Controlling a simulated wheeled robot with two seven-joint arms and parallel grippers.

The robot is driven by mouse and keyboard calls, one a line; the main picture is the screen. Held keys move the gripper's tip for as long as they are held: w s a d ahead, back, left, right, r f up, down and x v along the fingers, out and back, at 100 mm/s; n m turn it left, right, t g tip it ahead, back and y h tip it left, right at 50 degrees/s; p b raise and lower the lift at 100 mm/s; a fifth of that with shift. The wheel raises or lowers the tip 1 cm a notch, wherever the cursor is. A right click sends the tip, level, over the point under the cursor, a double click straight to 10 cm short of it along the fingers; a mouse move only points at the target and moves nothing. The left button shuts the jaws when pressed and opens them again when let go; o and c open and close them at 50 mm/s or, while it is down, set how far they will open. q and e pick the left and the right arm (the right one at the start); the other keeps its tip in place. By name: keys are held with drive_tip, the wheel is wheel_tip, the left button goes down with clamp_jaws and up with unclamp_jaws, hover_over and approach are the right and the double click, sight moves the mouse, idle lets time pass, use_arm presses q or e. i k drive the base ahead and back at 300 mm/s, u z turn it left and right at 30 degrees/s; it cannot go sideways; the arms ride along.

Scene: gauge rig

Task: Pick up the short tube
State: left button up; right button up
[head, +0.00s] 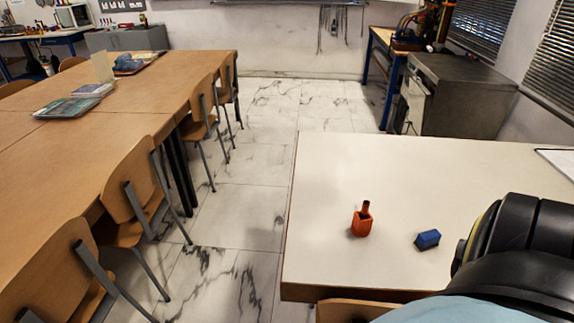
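A small orange holder (361,226) stands on the white table. A short brown-red tube (366,207) stands upright in it, with its upper part showing and its lower end hidden inside. I cannot tell how deep it sits. A small blue block (428,239) lies to the right of the holder, apart from it. Neither of my grippers is in view. A black link of my own arm shows at the lower right, to the right of the blue block.
The white table (440,170) is mostly bare, with a flat white-topped item (556,161) at its right edge. A wooden chair back (357,309) stands at its front edge. Long wooden tables (120,130) with chairs stand to the left, across a clear marble floor aisle (245,205).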

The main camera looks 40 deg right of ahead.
sight(365, 208)
drive_tip(key=u, duration=0.45)
drive_tip(key=i, duration=1.35)
drive_tip(key=z, duration=2.7)
